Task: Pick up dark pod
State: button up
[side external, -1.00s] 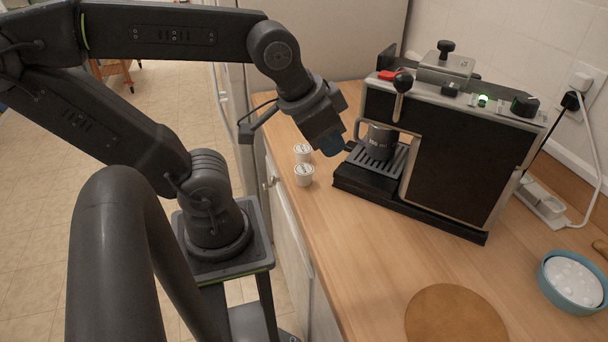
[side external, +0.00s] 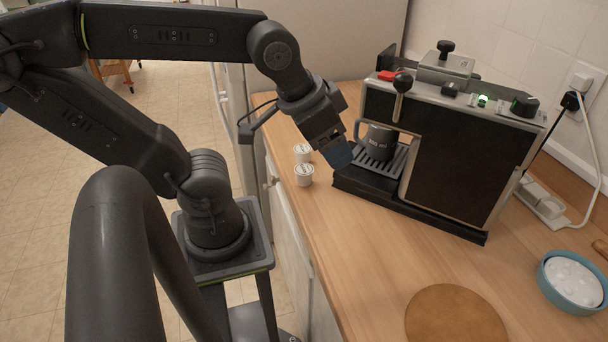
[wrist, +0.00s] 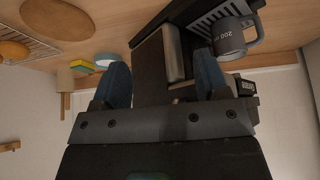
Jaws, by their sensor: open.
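I cannot pick out a dark pod for certain in either view. Two white-sided pods with lettered lids stand on the counter in the side view, a rear one (side external: 303,152) and a front one (side external: 305,175). My gripper (side external: 338,156) is just to their right and above the counter, by the coffee machine's drip tray. In the wrist view its two blue fingers (wrist: 161,75) are spread apart, with no held object visible between them. A small dark item with white lettering (wrist: 245,87) shows right of the fingers there; I cannot tell what it is.
The coffee machine (side external: 465,160) stands close right of my gripper, with a dark mug (side external: 376,142) on its drip tray (side external: 383,166). A round brown board (side external: 456,318) and a blue bowl (side external: 573,282) lie nearer the front. The counter middle (side external: 390,250) is clear.

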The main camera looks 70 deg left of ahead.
jog(key=shift+o, duration=0.4)
jog(key=m+g+y, duration=0.2)
jog(key=m+g, duration=0.4)
jog(key=m, duration=0.8)
send_over(304, 169)
jog(key=f, duration=1.2)
jog(key=shift+w+d, duration=0.15)
jog(key=shift+d, duration=0.05)
jog(key=shift+a+f, duration=0.2)
jog(key=shift+f, duration=2.5)
jog(key=shift+c, duration=0.4)
jog(key=c, duration=0.9)
